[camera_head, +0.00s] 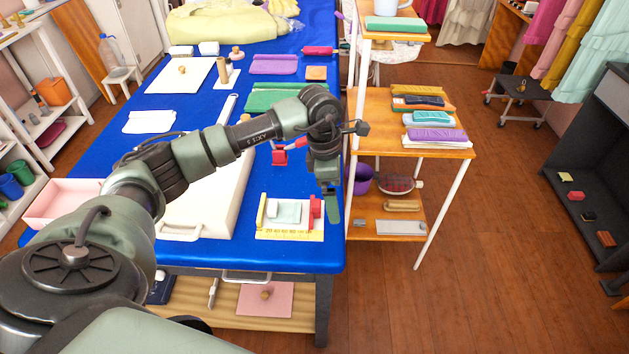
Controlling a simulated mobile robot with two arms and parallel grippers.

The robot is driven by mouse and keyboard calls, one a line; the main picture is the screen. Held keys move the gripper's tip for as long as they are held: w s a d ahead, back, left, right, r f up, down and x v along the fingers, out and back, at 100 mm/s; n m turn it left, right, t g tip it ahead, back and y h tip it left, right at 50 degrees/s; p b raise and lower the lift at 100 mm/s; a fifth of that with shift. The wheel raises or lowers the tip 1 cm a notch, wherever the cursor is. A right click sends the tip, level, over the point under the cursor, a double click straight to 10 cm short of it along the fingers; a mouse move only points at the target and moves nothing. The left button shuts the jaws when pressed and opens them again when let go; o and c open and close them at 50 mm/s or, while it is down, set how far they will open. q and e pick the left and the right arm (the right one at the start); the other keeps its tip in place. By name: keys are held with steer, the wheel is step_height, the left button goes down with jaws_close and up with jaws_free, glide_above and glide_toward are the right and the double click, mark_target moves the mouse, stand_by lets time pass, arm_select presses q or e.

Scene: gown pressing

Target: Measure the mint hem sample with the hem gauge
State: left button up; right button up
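The hem gauge (290,234) lies near the front right corner of the blue table. It has a pale base, a yellow ruled strip along the front, a yellow upright at its left end and a red slider (315,207) on its right. The pale mint hem sample (287,213) lies flat on the gauge, between the yellow upright and the red slider, apart from the slider. My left gripper (332,208) points down just right of the red slider, by the table's right edge. Its fingers are seen edge-on, so their opening is unclear. My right gripper is out of view.
A long cream board (213,199) lies left of the gauge, partly behind my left arm. A pink tray (62,203) is at the table's left edge. A wooden shelf unit (400,148) with folded cloths stands close at the table's right. Open floor lies further right.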

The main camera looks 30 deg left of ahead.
mark_target(314, 202)
arm_select(q)
steer(key=shift+g+y, duration=0.3)
steer(key=shift+y, duration=0.6)
steer(key=a, duration=0.2)
steer(key=a+r, duration=0.1)
steer(key=a, duration=0.2)
steer(key=shift+s, duration=0.1)
steer(key=shift+a+f, duration=0.1)
steer(key=shift+a, duration=0.1)
step_height(314, 202, down, 8)
steer(key=shift+r+p, duration=0.25)
steer(key=shift+p, duration=0.6)
steer(key=c, duration=1.1)
